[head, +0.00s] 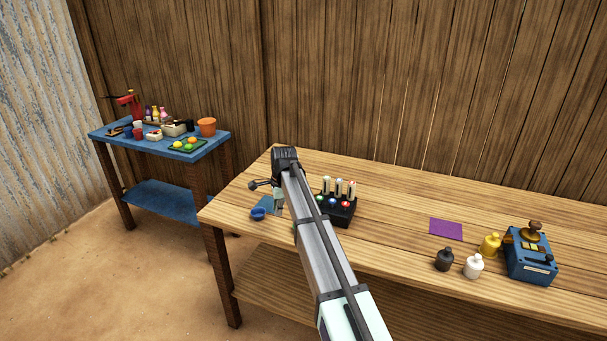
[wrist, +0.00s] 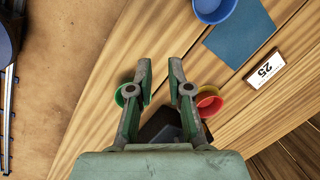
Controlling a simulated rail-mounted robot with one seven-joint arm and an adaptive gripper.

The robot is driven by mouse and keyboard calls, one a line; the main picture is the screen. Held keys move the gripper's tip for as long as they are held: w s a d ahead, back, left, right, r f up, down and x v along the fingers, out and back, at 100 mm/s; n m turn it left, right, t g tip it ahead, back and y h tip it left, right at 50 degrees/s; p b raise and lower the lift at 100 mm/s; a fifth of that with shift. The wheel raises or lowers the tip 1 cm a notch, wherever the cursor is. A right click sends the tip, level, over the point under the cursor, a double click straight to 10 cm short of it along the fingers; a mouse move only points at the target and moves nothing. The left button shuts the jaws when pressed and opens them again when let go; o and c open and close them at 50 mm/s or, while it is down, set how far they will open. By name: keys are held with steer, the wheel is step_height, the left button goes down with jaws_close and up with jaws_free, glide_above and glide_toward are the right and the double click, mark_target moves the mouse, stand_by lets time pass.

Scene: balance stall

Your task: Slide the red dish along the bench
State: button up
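In the wrist view, a small round dish, red with a yellow part (wrist: 208,101), stands on the bench just right of my right finger, which partly covers it. My gripper (wrist: 161,78) is open, its two fingers apart, with bare wood between the tips. A green dish (wrist: 122,95) is just left of my left finger, partly covered. A blue dish (wrist: 212,9) lies farther off at the top edge. In the head view, my gripper (head: 279,206) points down over the left part of the bench (head: 385,205); the red dish cannot be made out there.
A black rack of bottles (head: 338,208) stands right of my arm. The bench's left edge is close. A purple mat (head: 446,229) lies farther right.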

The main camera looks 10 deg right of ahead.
steer(key=w+d+r+m+t+h, duration=0.1)
steer(key=w+d+r, duration=0.4)
steer(key=d+r, duration=0.5)
steer(key=shift+d+m, duration=0.35)
steer(key=shift+m, duration=0.25)
steer(key=p+x, duration=0.1)
steer(key=x, duration=0.4)
steer(key=p+x, duration=0.1)
steer(key=x, duration=0.5)
steer(key=p+x, duration=0.1)
steer(key=x, duration=0.5)
steer(key=shift+w+d+f, duration=0.1)
steer(key=shift+d+f, duration=0.05)
steer(key=shift+d, duration=0.15)
steer(key=shift+c, duration=0.3)
jaws_close()
